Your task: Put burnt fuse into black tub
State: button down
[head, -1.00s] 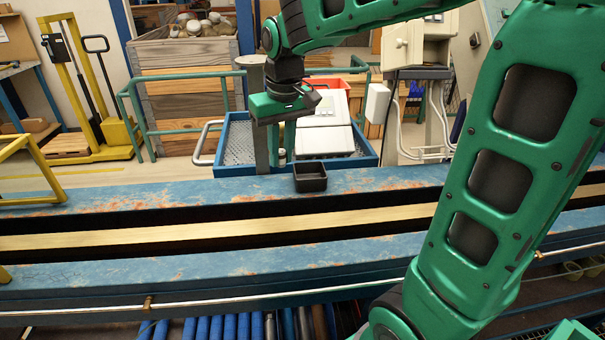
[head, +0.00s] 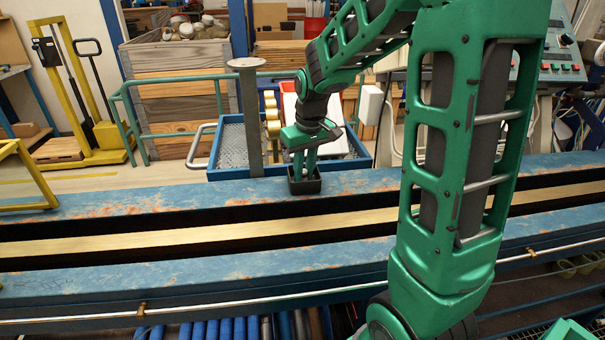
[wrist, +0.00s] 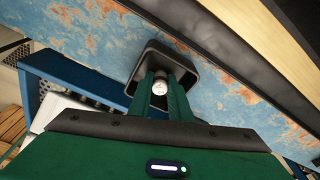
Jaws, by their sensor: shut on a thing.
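The black tub (head: 305,188) stands on the far blue beam of the bench, and it also shows in the wrist view (wrist: 191,52). My gripper (head: 304,172) points down at the tub, its fingertips at or inside the tub's opening. In the wrist view my gripper (wrist: 160,92) is shut on the burnt fuse (wrist: 159,87), which shows as a small pale round end between the green fingers. Most of the fuse's body is hidden by the fingers. I cannot tell whether the fuse touches the tub floor.
A blue tray trolley (head: 228,174) stands just behind the beam, with a grey post (head: 249,115) and several yellow round parts (head: 272,115) close to my gripper's left. The blue beam (head: 150,205) left of the tub is clear.

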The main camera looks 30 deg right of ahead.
jog(key=shift+f, duration=0.15)
jog(key=c, duration=1.9)
grip_release()
jog(key=shift+f, duration=0.1)
notch_tip(320, 180, up, 12)
jog(key=s, duration=0.2)
jog(key=s+d+f+m, duration=0.1)
jog(key=s+f+m, duration=0.1)
jog(key=s, duration=0.7)
jog(key=s+d+f+m+g, duration=0.1)
jog(key=s+f+m, duration=0.1)
jog(key=s, duration=0.7)
jog(key=s+d+f+m, duration=0.1)
jog(key=s+f, duration=0.3)
jog(key=s, duration=0.5)
jog(key=shift+d+f+m+g, duration=0.1)
jog(key=shift+f+m+g, duration=0.2)
jog(key=shift+m, duration=0.4)
